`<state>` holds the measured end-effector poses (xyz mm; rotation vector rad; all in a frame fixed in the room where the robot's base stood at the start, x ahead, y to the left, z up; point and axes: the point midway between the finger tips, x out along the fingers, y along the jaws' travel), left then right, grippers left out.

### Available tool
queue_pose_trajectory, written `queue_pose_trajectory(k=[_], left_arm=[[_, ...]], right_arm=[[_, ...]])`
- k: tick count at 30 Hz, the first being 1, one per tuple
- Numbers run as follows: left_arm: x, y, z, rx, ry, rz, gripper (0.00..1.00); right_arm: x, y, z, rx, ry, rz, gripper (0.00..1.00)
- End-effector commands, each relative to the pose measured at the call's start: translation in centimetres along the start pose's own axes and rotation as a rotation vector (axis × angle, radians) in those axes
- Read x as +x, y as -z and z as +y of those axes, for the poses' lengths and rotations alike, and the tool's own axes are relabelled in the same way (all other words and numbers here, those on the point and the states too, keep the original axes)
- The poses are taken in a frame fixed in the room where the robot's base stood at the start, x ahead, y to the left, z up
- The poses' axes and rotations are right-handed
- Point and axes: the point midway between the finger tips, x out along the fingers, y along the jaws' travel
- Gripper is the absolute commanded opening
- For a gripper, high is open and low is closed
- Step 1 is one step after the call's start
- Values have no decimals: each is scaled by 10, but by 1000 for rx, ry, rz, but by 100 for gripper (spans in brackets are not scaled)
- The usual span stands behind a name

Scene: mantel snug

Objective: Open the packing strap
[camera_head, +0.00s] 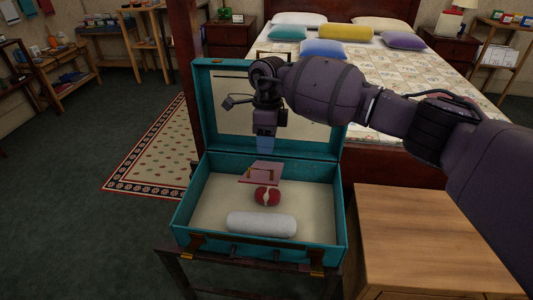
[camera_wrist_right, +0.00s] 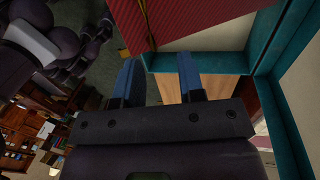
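An open teal suitcase (camera_head: 187,207) stands with its lid raised at the back. A dusty-red flat piece (camera_head: 262,177), possibly the packing strap, shows inside the case below my right gripper (camera_head: 264,144). In the right wrist view a red ribbed panel (camera_wrist_right: 195,22) with a metal-looking edge lies beyond the fingertips. My right gripper (camera_wrist_right: 158,82) has its two blue fingers apart with nothing between them. It hangs over the back half of the case, and I cannot tell whether it touches the red piece. My left gripper is out of view.
A red round bundle (camera_head: 267,196) and a pale grey roll (camera_head: 262,224) lie in the case. Brown straps with brass clasps (camera_head: 317,263) are on its front. A wooden cabinet (camera_head: 430,235) stands close on the right. The bed (camera_head: 430,80) is behind; open floor (camera_head: 80,230) lies left.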

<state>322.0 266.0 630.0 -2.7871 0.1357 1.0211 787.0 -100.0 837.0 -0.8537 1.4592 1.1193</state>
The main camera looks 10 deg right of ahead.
Motion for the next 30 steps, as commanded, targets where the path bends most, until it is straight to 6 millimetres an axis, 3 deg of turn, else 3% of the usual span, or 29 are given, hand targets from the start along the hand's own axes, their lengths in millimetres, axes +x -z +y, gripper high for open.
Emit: queue_pose_trajectory(k=[1, 9, 22, 26, 30], left_arm=[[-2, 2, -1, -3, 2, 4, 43], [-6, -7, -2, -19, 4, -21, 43], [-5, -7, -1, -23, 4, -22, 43], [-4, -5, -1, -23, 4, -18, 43], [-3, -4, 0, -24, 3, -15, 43]], right_arm=[[-16, 0, 0, 0, 8, -2, 36], [-51, 1, -1, 3, 4, 0, 36], [-60, 1, -1, 2, 0, 2, 36], [-55, -1, 0, -4, -1, -9, 19], [-20, -21, 6, -52, -2, -99, 0]])
